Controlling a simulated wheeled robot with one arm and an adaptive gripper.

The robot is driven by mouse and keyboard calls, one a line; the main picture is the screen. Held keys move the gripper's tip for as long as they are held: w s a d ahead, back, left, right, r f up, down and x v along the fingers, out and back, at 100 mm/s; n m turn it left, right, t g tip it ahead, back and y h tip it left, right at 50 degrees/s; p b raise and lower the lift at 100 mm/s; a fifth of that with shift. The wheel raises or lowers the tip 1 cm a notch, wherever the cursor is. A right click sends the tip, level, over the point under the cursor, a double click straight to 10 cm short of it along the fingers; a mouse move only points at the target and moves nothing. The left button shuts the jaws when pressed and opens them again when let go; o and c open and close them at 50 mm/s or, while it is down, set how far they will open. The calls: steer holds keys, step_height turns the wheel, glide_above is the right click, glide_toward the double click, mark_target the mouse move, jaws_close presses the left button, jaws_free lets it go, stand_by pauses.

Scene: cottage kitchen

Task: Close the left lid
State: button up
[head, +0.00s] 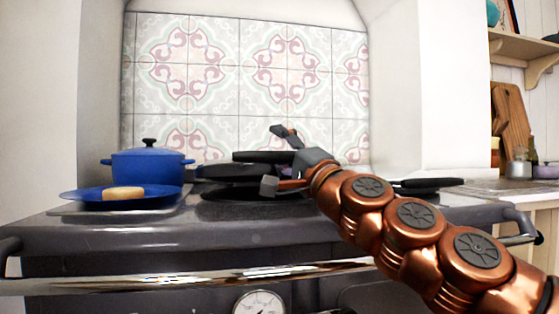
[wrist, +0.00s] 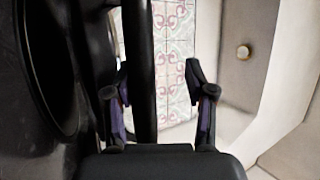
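A dark lid (head: 256,156), seen nearly edge-on, is raised above the stove top in the middle of the head view. I take it to be the left lid. A dark round form (head: 235,173) sits just below it, partly hidden by my gripper. My gripper (head: 276,158) is open, with one finger above the lid's level and one below. In the wrist view, a long dark edge (wrist: 143,75) runs between the open fingers of my gripper (wrist: 157,67), close to the left finger. Whether they touch is unclear.
A blue pot (head: 147,167) and a blue plate (head: 84,195) with a tan item (head: 122,193) stand left on the stove. Another flat dark lid (head: 428,184) lies to the right. A chrome rail (head: 170,281) crosses the stove front. Tiled wall (head: 240,75) stands behind.

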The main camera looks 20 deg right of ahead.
step_height(320, 180, up, 6)
steer(key=shift+d+f, duration=0.1)
steer(key=shift+d, duration=0.05)
steer(key=shift+s+r, duration=0.1)
steer(key=shift+r, duration=0.6)
